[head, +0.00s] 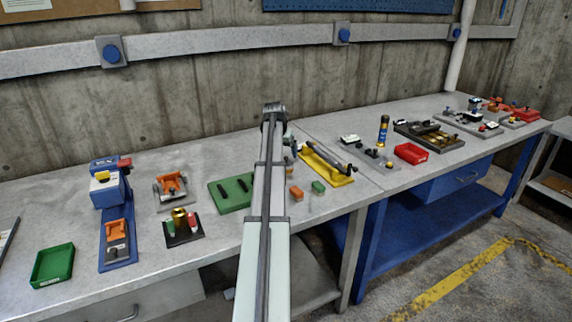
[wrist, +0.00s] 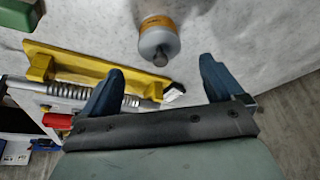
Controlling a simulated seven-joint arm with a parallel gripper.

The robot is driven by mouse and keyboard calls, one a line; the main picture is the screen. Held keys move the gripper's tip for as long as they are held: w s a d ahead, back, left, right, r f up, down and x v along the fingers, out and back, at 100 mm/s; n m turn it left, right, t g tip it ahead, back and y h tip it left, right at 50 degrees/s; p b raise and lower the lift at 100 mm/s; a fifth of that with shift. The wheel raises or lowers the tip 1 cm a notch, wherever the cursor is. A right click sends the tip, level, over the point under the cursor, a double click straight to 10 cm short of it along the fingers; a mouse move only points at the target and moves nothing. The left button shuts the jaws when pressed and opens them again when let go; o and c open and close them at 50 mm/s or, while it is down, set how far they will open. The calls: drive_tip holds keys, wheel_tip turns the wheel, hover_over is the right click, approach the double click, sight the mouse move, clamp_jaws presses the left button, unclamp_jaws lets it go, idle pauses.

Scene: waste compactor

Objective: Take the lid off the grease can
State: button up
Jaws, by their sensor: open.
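The grease can, a pale cylinder with an orange band (wrist: 157,22), stands on the grey bench in the wrist view. Its grey lid (wrist: 150,42) is on top, with a dark round knob (wrist: 160,58). My gripper (wrist: 161,66) is open and empty, its two blue fingers spread left and right of the knob in the picture. I cannot tell the height gap between fingertips and lid. In the head view my arm hides the can and most of the gripper.
The bench front has free room.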

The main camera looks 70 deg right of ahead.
sight(285, 159)
drive_tip(key=shift+x, duration=2.8)
drive_tip(key=shift+c, duration=0.3)
drive_tip(key=shift+r, duration=0.1)
drive_tip(key=c, duration=1)
